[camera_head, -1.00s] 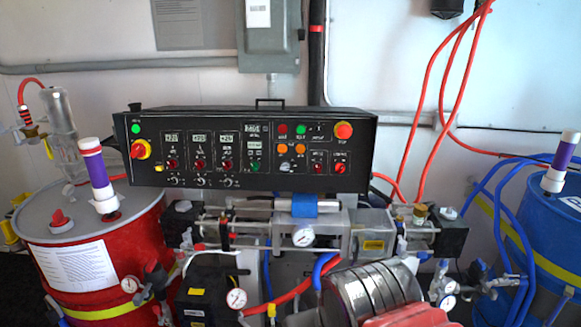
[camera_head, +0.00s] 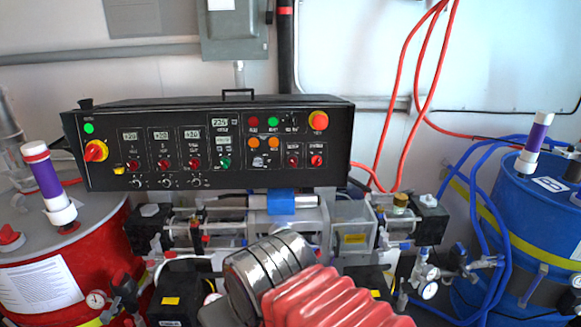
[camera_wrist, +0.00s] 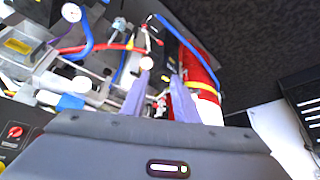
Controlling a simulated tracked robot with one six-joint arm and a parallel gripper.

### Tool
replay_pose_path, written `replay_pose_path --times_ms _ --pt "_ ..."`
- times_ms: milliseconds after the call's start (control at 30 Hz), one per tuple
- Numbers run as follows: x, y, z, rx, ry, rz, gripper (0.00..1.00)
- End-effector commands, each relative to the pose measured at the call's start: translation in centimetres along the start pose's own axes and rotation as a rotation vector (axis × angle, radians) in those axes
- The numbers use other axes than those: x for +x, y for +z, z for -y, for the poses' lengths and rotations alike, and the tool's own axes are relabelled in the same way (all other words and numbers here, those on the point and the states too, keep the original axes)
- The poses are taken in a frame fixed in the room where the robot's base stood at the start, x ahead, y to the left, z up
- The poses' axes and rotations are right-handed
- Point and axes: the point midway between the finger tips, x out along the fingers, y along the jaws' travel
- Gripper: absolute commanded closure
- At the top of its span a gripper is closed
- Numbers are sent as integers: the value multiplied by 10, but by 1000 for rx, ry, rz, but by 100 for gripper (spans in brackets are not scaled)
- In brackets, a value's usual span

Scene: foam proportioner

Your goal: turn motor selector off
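A black control panel (camera_head: 210,145) stands in the middle of the head view. It carries several red selector knobs, a green one and a red-and-yellow rotary switch (camera_head: 96,151) at its left end. Two small red selectors, one inner (camera_head: 292,161) and one outer (camera_head: 316,160), sit at the lower right, below a large red button (camera_head: 318,120). The labels are too small to read, so I cannot tell which is the motor selector. My gripper (camera_wrist: 161,78) shows in the wrist view with two purple-grey fingers apart and nothing between them. It is outside the head view.
A red drum (camera_head: 95,255) stands left and a blue drum (camera_head: 530,230) right. Pump parts with a gauge (camera_head: 429,291) lie below the panel. Red hoses (camera_head: 420,60) hang on the right, and blue hoses (camera_head: 474,200) run to the blue drum. The space before the panel face looks clear.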

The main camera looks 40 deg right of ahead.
Motion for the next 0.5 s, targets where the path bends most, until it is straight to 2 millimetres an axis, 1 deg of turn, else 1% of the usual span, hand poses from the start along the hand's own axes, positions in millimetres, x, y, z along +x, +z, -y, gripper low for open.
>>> replay_pose_path --times_ms 167,267,367,500 --pt "0 -2 -1 1 1 -3 72" --pt "4 -8 -4 3 9 -20 72" --pt "12 -22 -7 8 25 -57 72" --pt "28 -53 -28 15 64 -143 72"
